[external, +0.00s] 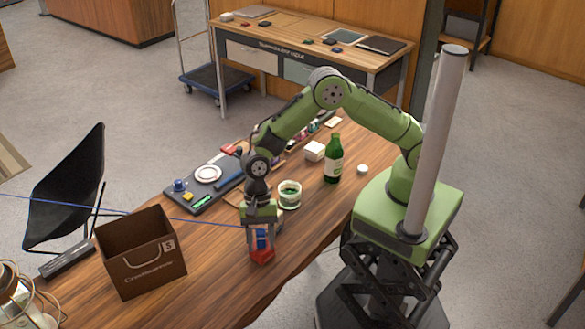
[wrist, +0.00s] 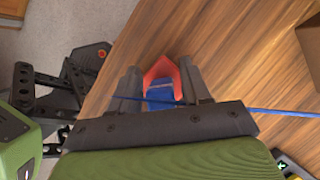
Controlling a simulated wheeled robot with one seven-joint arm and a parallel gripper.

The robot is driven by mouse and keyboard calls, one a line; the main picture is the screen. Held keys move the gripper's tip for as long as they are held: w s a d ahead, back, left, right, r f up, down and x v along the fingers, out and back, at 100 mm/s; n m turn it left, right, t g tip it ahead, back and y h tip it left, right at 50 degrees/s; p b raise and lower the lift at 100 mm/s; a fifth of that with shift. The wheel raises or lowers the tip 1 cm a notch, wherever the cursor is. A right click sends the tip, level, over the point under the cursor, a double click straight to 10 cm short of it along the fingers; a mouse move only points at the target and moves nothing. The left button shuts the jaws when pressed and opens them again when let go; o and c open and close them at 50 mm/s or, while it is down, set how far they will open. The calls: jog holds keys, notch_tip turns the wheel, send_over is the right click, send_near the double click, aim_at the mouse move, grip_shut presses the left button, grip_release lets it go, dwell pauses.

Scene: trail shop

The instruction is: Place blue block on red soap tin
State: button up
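The blue block (external: 260,240) is between the fingers of my gripper (external: 261,243), low over the front of the wooden table. In the wrist view the blue block (wrist: 162,91) fills the space between the two fingertips (wrist: 163,88), and my gripper looks shut on it. The red soap tin (external: 262,256) is directly below the block, near the table's front edge. It also shows in the wrist view (wrist: 163,68), just beyond the block and partly hidden by it. I cannot tell whether the block touches the tin.
A green-rimmed cup (external: 289,195), a green bottle (external: 334,160) and a grey tray (external: 190,190) stand behind. A thin blue line crosses near my gripper. The tabletop between bag and tin is clear.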

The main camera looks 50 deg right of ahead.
jog(key=shift+o, duration=0.6)
jog(key=shift+r, duration=0.15)
jog(key=p+v, duration=0.2)
jog(key=v, duration=1)
jog(key=w+d+r+n+t, duration=0.1)
jog(key=d+r+n+t, duration=0.1)
jog(key=d+r, duration=0.6)
jog(key=w+d+r+n+t, duration=0.25)
jog(key=d+r, duration=0.25)
jog(key=d, duration=0.6)
jog(key=s+d+r+n+t+h, duration=0.1)
jog(key=s+d+n+t, duration=0.1)
jog(key=s+d, duration=0.4)
jog(key=s+d+r+n+t+h, duration=0.1)
jog(key=s+d+n+t+h, duration=0.1)
jog(key=s+d, duration=0.5)
jog(key=d, duration=0.5)
jog(key=shift+d, duration=0.35)
